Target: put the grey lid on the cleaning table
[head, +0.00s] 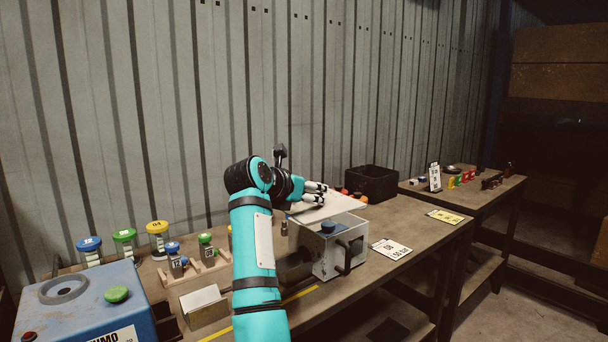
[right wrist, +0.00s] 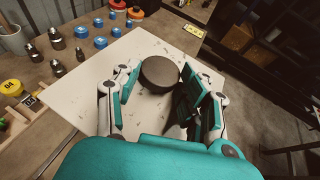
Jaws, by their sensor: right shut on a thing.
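The grey lid (head: 340,204) is a pale flat plate above the grey machine box (head: 325,248) on the long bench. In the right wrist view the lid (right wrist: 75,102) fills the middle and has a round dark knob (right wrist: 160,72) on top. My right gripper (head: 317,193) is shut on this knob; its fingers (right wrist: 160,88) stand on either side. The lid looks a little tilted in the head view; I cannot tell whether it touches the box. A second table (head: 480,196) stands at the right; no readable label shows whether it is the cleaning table. My left gripper is not in view.
A black bin (head: 372,183) stands behind the box. Bottles with coloured caps (head: 158,235) and a blue machine (head: 85,305) are at the left. The second table carries a sign (head: 435,178) and several small items. A yellow card (head: 446,216) lies at the bench's right end.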

